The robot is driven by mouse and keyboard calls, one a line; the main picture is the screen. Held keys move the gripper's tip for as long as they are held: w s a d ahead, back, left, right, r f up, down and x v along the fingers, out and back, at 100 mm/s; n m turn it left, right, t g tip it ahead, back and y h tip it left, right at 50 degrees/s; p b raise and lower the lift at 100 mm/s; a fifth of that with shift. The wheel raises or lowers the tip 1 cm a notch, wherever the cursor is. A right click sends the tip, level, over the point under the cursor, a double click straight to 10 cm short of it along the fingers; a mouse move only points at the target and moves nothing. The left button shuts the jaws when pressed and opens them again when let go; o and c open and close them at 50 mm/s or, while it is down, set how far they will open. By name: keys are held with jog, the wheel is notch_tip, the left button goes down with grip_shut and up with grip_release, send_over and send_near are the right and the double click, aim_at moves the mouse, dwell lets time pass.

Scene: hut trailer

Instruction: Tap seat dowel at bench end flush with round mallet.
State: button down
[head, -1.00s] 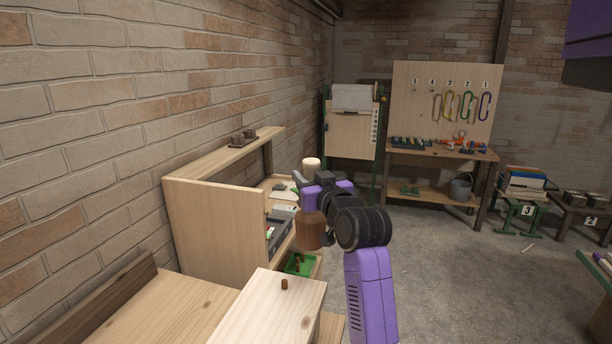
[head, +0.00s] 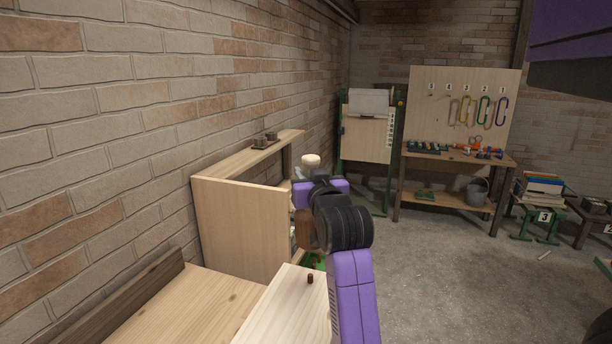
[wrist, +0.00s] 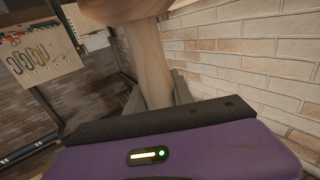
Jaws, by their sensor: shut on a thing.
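The seat dowel (head: 310,279) is a short brown peg standing up out of the pale wooden bench end (head: 285,310) at the bottom of the head view. The round mallet (head: 303,230) is upright in my gripper (head: 308,193), its brown, barrel-shaped part low and a pale rounded end (head: 311,160) on top. In the picture the brown part is above the dowel, with a gap between them. In the wrist view my gripper (wrist: 158,92) is shut on the pale mallet shaft (wrist: 152,65). My arm partly hides the mallet.
A pale wooden cabinet (head: 235,225) stands against the brick wall behind the bench end. A pegboard with carabiners (head: 465,105) and a workbench (head: 455,160) are farther back.

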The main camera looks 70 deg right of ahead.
aim_at(308, 211)
jog(key=shift+r, duration=0.1)
jog(key=shift+f+b, duration=1.65)
jog(key=shift+f, duration=0.9)
notch_tip(308, 211, down, 5)
jog(key=b, duration=0.3)
jog(key=d+r+p, duration=0.5)
jog(key=d, duration=0.2)
jog(key=shift+d+r, duration=0.3)
jog(key=shift+r, duration=0.05)
jog(key=shift+a, duration=0.1)
